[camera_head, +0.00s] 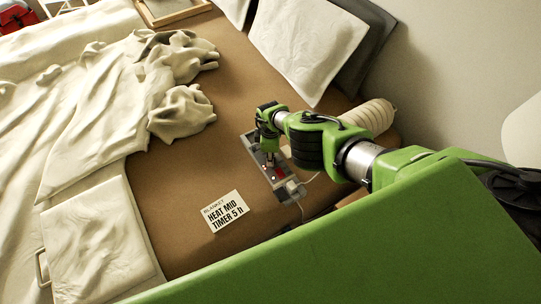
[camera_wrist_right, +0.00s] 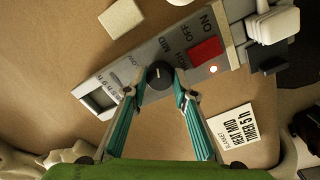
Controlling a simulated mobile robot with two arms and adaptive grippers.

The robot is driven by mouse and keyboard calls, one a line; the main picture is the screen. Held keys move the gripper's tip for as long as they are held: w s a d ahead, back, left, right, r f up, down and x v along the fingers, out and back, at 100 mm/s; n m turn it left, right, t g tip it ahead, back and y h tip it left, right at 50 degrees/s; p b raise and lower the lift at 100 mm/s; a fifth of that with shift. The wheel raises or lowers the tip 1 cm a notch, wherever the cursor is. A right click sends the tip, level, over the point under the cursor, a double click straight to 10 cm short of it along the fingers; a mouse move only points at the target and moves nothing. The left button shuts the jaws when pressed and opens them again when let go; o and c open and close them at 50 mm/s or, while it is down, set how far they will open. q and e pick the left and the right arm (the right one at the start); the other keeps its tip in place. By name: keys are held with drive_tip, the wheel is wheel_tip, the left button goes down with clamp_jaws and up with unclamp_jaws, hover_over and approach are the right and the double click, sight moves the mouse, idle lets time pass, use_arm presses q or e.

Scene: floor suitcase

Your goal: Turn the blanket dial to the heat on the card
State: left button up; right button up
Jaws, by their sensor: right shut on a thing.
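The blanket controller (camera_head: 259,168) is a grey box on the brown bed surface. In the right wrist view, the controller (camera_wrist_right: 228,58) has a black round dial (camera_wrist_right: 159,74) with a small pale mark, ringed by heat labels including MID. I cannot tell surely which label the mark points to. My right gripper (camera_wrist_right: 156,84) is shut on the dial, one teal finger on each side. In the head view my right gripper (camera_head: 269,154) hides the dial. The white card (camera_head: 225,212) reads HEAT MID, TIMER 5 h; it also shows in the right wrist view (camera_wrist_right: 232,125). My left gripper is not in view.
A red switch (camera_wrist_right: 206,50) marked ON and OFF sits beside the dial, with a lit lamp (camera_wrist_right: 213,69). A small display (camera_wrist_right: 99,98) is at the controller's other end. A white plug (camera_wrist_right: 273,24) and cord join it. A rumpled blanket (camera_head: 95,110) lies left; pillows (camera_head: 305,45) lie behind.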

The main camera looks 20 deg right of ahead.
drive_tip(key=shift+m, duration=0.7)
idle(0.3)
drive_tip(key=o, duration=1.1)
